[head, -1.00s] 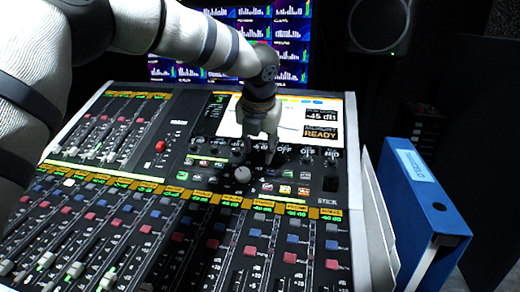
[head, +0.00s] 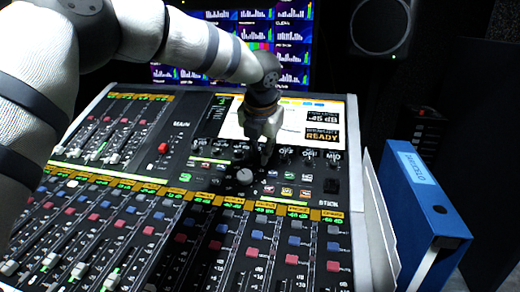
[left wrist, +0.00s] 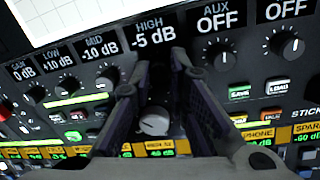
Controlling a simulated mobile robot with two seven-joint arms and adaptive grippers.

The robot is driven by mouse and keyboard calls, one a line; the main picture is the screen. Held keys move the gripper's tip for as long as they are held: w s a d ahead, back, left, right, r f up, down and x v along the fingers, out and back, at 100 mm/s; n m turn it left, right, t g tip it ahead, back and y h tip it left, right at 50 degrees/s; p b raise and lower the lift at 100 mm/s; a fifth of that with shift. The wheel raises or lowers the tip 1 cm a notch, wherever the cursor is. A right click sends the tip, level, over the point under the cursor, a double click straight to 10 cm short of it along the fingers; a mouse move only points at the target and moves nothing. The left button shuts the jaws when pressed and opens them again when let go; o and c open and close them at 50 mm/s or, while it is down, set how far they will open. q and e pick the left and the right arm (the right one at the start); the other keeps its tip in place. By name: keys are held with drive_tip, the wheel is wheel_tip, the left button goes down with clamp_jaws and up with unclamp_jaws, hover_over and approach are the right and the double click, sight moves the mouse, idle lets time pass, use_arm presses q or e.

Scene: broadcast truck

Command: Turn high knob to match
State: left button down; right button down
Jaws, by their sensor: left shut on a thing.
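The mixing console (head: 170,145) fills the lower head view, with a row of black knobs under its screen. My left gripper (head: 259,156) points down at this row. In the left wrist view the fingertips (left wrist: 164,62) close in just below the label HIGH (left wrist: 150,25), which reads -5 dB. The gripper is shut on the high knob, which the fingers hide. The screen's side panel (head: 322,118) reads what looks like -45 dB or -4.5 dB, above READY. My right gripper is out of view.
A pale round knob (head: 244,177) sits just below the fingers, also between them in the left wrist view (left wrist: 153,121). AUX knobs (left wrist: 220,54) stand to the right. Faders fill the front. A blue binder (head: 415,195) stands right of the console.

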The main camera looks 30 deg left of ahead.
use_arm(q)
drive_tip(key=shift+s+r+m, duration=0.1)
drive_tip(key=shift+r+m, duration=0.05)
drive_tip(key=shift+m, duration=0.65)
drive_tip(key=m+p, duration=0.1)
drive_tip(key=m, duration=0.1)
drive_tip(key=shift+m+t, duration=0.3)
drive_tip(key=m, duration=0.3)
drive_tip(key=shift+f+m, duration=0.2)
drive_tip(key=shift+m, duration=0.1)
drive_tip(key=shift+f+m+p, duration=0.1)
drive_tip(key=shift+m+p, duration=0.25)
drive_tip(key=shift+m, duration=1.05)
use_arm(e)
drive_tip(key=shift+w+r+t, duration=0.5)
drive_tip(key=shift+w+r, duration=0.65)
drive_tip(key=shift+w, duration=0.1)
use_arm(q)
drive_tip(key=c, duration=1.5)
unclamp_jaws()
